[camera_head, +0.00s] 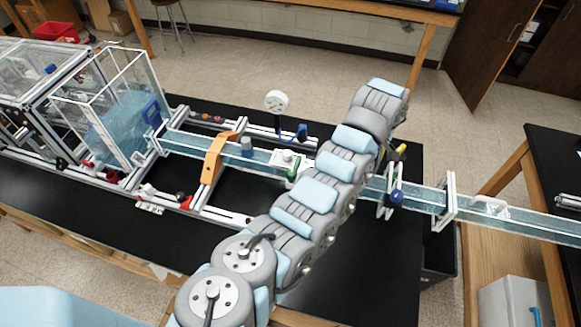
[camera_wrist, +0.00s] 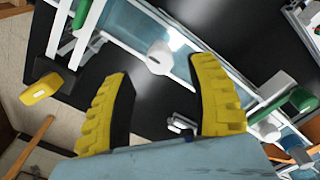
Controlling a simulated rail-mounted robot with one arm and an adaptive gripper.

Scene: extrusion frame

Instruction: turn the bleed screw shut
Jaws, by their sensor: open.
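In the wrist view, my gripper (camera_wrist: 160,68) shows two yellow ribbed fingers, spread wide with nothing between them. A short white cylinder (camera_wrist: 159,57) sits by the clear channel (camera_wrist: 128,22), seen beyond the gap between the fingertips. A small shiny metal fitting (camera_wrist: 181,124) lies on the dark surface, seen near the base of the right finger. I cannot tell which of these small parts, if any, is the bleed screw. In the head view, my arm crosses the channel (camera_head: 422,201) and hides part of it; the gripper's fingers are not clearly visible there.
A green-handled valve (camera_wrist: 295,103) stands right of the fingers in the wrist view. A yellow handle (camera_wrist: 41,88) is at left. In the head view, a gauge (camera_head: 277,101), an orange bracket (camera_head: 214,158) and a clear tank (camera_head: 120,120) stand left of my arm.

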